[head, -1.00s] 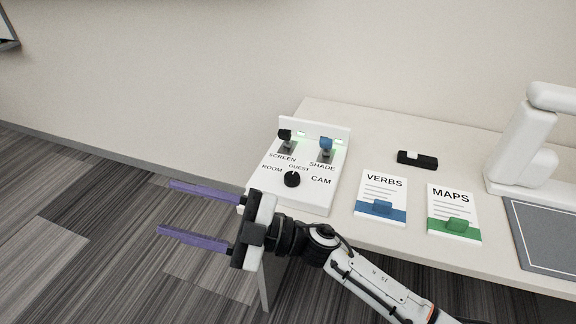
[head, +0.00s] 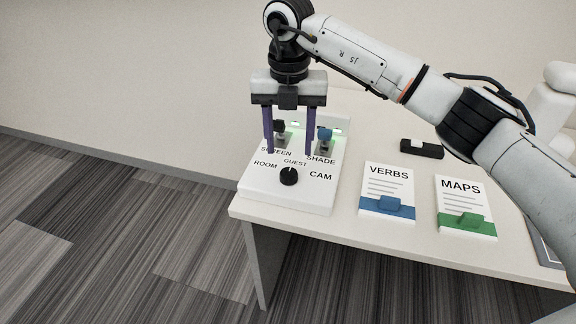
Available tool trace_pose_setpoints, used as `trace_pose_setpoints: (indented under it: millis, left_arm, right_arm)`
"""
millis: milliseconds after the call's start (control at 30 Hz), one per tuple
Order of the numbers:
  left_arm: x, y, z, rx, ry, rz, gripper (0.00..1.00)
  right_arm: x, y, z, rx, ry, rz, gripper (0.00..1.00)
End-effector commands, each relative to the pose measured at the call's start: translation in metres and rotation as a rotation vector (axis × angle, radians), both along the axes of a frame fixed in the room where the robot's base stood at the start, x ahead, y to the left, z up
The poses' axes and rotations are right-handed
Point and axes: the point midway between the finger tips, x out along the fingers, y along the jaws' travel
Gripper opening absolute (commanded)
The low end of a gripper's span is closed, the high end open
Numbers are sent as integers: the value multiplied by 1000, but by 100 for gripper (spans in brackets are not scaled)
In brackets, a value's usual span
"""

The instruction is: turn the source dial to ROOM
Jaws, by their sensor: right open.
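The source dial (head: 289,177) is a black round knob on the front of a white control panel (head: 297,199). The labels ROOM, GUEST and CAM stand around it from left to right. A light mark on the knob points up toward GUEST. My right gripper (head: 288,153) points down over the panel with its two purple fingers wide apart. It is open and empty, with its fingertips behind the dial and near the SCREEN and SHADE labels. I cannot tell how high they are above the panel. My left gripper is not in view.
A black switch (head: 279,127) and a blue switch (head: 325,134) stand behind the dial, close to my fingers. The table (head: 345,232) ends just in front of the panel.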

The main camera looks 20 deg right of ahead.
Motion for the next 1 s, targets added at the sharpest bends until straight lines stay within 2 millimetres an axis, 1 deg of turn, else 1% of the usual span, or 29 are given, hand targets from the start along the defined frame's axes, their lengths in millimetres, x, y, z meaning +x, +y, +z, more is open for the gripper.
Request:
trace_pose_setpoints:
  millis: [33, 200, 300, 400, 567, 800, 867, 1000]
  left_arm:
    - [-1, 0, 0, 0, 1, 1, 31]
    - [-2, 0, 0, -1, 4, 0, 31]
    - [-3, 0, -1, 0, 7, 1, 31]
    - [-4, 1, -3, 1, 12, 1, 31]
    - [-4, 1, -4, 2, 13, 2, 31]
    - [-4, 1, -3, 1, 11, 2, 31]
    - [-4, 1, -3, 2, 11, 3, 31]
    - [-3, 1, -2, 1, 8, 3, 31]
  right_arm:
    - [-1, 0, -11, 0, 4, 0, 50]
    - [-1, 0, -43, 1, 4, 2, 50]
    - [-1, 1, -59, 2, 3, 3, 50]
    - [0, 1, -69, 3, 2, 3, 50]
    - [0, 1, -78, 4, 0, 3, 50]
    - [0, 1, -78, 4, -1, 4, 50]
    - [0, 1, -78, 4, -1, 4, 42]
    - [0, 1, -78, 4, -1, 4, 18]
